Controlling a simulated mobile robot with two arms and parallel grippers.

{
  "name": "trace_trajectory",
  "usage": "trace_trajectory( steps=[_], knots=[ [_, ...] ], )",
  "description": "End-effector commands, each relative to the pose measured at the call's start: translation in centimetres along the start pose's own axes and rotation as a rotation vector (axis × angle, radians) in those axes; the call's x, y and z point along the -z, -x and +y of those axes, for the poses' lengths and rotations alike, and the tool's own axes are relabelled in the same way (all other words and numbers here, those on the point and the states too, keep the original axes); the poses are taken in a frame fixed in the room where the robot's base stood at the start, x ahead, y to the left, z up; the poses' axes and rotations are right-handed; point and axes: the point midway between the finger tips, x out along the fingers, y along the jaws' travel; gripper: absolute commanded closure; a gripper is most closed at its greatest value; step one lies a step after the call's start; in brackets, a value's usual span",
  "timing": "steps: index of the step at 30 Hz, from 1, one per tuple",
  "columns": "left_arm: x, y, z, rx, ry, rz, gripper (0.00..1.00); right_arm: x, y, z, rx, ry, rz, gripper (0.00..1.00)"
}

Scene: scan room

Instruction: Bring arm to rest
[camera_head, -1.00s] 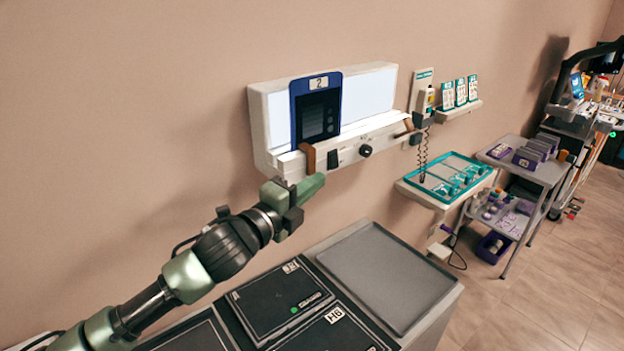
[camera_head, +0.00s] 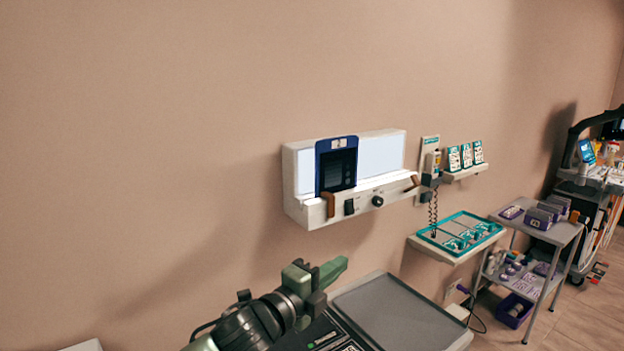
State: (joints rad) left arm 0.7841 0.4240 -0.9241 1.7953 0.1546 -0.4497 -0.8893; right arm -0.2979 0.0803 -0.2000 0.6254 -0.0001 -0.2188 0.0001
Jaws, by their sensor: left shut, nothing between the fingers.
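My left arm comes in from the bottom left, and its green left gripper (camera_head: 332,271) is shut and empty. It is below the white wall-mounted light box (camera_head: 292,172) and above the counter with a grey tray (camera_head: 400,318), apart from the light box. A dark film cassette in a blue frame (camera_head: 337,166) stands against the lit panel of the light box. My right gripper is not in view.
A teal tray (camera_head: 474,221) sits on a wall shelf to the right. A grey trolley (camera_head: 560,232) with purple boxes stands beyond it. Small teal-and-white cards (camera_head: 466,156) stand on a little ledge. The wall on the left is bare.

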Motion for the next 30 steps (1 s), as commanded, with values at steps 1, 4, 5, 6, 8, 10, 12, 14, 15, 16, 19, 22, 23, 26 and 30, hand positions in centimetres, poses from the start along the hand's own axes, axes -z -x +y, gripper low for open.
trace_trajectory(
  steps=[1, 4, 5, 6, 8, 10, 12, 14, 15, 16, 19, 22, 23, 26, 30],
  knots=[
    [0.1, 0.3, 0.7, -0.011, 0.030, -0.008, 1.00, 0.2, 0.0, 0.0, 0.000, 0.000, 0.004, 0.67],
    [0.3, 0.9, 1.8, -0.034, 0.094, -0.028, 1.00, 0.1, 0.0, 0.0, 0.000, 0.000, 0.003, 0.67],
    [0.3, 1.1, 2.2, -0.042, 0.116, -0.036, 1.00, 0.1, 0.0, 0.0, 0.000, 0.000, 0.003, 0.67],
    [0.4, 1.4, 2.8, -0.053, 0.148, -0.045, 1.00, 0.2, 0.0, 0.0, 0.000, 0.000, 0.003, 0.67],
    [0.5, 2.0, 3.8, -0.072, 0.203, -0.064, 1.00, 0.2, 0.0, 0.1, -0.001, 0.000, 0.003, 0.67],
    [0.6, 2.9, 5.0, -0.097, 0.274, -0.092, 1.00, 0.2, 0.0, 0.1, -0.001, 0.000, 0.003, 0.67],
    [0.7, 3.9, 6.5, -0.127, 0.357, -0.126, 1.00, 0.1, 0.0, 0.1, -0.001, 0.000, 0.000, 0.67],
    [0.7, 5.0, 8.0, -0.156, 0.436, -0.161, 1.00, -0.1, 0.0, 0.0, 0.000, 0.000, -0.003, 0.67],
    [0.7, 5.9, 9.2, -0.179, 0.497, -0.191, 1.00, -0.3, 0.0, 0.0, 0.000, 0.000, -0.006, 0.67],
    [0.7, 6.7, 10.1, -0.196, 0.546, -0.215, 1.00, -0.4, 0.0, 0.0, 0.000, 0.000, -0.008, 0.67],
    [0.6, 10.3, 13.9, -0.268, 0.741, -0.328, 1.00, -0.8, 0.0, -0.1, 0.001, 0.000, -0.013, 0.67],
    [0.7, 15.6, 18.4, -0.353, 0.970, -0.491, 1.00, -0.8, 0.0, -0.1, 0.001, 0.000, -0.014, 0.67],
    [0.7, 17.4, 19.7, -0.377, 1.035, -0.546, 1.00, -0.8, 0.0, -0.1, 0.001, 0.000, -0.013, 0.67],
    [1.1, 23.5, 23.6, -0.451, 1.228, -0.734, 1.00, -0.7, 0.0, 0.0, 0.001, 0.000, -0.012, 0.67],
    [2.0, 30.2, 26.9, -0.516, 1.394, -0.945, 1.00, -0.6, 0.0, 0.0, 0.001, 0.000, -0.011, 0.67]
  ],
)
